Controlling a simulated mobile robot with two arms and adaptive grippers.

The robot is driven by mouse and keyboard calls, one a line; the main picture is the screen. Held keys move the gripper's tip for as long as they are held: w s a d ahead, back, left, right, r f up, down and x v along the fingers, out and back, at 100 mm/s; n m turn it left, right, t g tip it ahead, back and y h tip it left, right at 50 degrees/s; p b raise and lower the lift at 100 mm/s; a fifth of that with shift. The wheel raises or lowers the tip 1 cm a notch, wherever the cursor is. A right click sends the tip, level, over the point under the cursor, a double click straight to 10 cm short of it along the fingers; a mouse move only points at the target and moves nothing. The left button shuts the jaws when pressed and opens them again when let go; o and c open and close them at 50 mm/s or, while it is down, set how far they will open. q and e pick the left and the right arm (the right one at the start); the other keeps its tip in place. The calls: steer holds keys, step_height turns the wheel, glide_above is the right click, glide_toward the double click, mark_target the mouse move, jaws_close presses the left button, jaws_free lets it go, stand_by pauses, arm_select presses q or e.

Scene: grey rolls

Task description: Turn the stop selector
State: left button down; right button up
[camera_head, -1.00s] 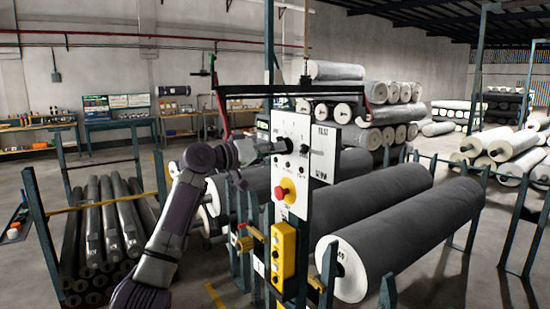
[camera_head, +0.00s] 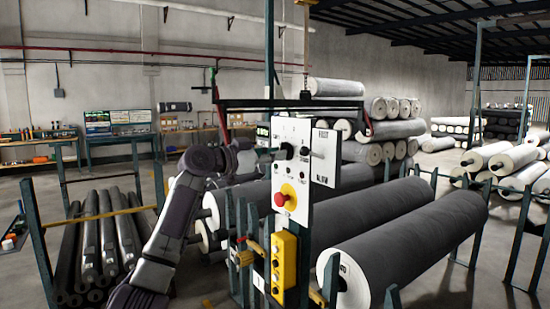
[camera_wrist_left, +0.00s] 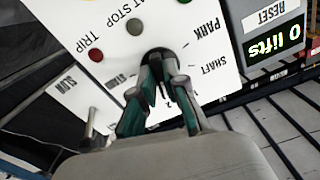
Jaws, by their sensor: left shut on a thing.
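A white control panel (camera_head: 292,170) stands on a post in the middle of the head view. My left gripper (camera_head: 282,152) reaches it from the left, at the upper part of its face. In the left wrist view the gripper (camera_wrist_left: 160,80) is shut on the dark round stop selector (camera_wrist_left: 157,54). The fingers cover much of the selector, so its pointing direction cannot be told. Labels PARK and SHAFT are printed to the right of it. My right gripper is not in view.
A red mushroom button (camera_head: 284,196) on a yellow plate sits lower on the panel. A dark lever (camera_head: 305,151) sticks out near the FAST and SLOW labels. A yellow box (camera_head: 284,262) hangs below. A counter (camera_wrist_left: 277,40) reads 0 lifts. A large grey roll (camera_head: 405,240) lies right.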

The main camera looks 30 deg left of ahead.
arm_select(q)
steer(key=shift+f+m, duration=0.1)
steer(key=shift+m, duration=0.5)
steer(key=c, duration=1.2)
jaws_free()
steer(key=v, duration=1.2)
steer(key=shift+a, duration=0.1)
